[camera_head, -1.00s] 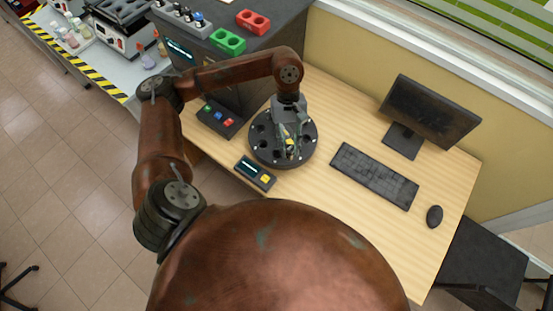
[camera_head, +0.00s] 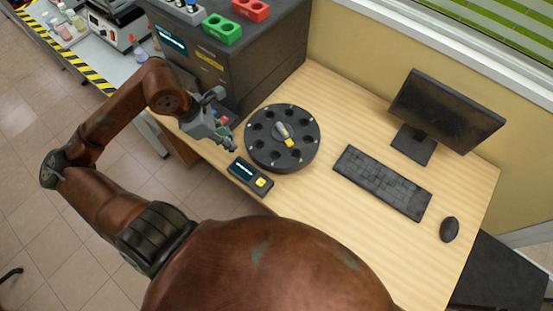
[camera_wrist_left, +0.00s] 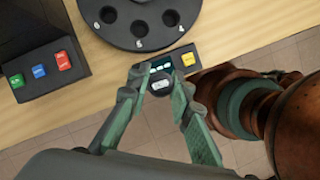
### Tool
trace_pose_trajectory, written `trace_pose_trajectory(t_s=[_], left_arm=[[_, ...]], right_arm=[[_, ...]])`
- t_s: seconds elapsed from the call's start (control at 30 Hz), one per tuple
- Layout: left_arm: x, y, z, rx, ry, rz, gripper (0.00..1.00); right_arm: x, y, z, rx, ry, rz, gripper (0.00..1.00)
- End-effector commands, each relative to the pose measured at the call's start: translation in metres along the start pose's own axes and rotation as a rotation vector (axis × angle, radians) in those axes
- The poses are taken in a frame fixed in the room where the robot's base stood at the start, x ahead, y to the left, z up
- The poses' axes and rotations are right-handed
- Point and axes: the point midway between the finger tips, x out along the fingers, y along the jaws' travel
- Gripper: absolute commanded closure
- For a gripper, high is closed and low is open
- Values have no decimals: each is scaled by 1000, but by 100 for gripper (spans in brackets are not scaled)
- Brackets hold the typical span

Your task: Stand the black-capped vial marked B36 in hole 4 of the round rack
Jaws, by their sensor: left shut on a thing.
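The round rack (camera_head: 256,158) is a black disc with a ring of holes and a yellow-marked centre piece. It stands on the wooden desk, and the holes that show look empty. Its edge also shows at the top of the left wrist view (camera_wrist_left: 117,38), with small white numbers beside the holes. My left gripper (camera_wrist_left: 160,88) is shut on a black-capped vial (camera_wrist_left: 159,82), seen from its cap end. A pale label shows on the cap but is too small to read surely. In the head view the left gripper (camera_head: 226,136) is left of the rack, apart from it. My right gripper is not in view.
A small display box with a yellow button (camera_head: 250,175) lies close to the gripper and the rack. A dark cabinet (camera_head: 255,75) carries green (camera_head: 222,29) and red (camera_head: 251,9) holders. A keyboard (camera_head: 382,181), monitor (camera_head: 445,115) and mouse (camera_head: 449,229) are to the right.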

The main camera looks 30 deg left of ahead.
Motion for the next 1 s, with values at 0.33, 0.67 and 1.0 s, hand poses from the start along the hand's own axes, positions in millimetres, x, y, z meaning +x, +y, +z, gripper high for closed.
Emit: trace_pose_trajectory(t_s=[0.33, 0.67, 1.0], left_arm=[[37, -1, 34, -19, 0, 12, 100], [77, -5, 69, -21, -3, 8, 100], [130, -7, 85, -23, -3, 8, 100]], right_arm=[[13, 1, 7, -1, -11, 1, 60], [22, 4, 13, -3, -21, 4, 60], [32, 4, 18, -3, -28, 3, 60]])
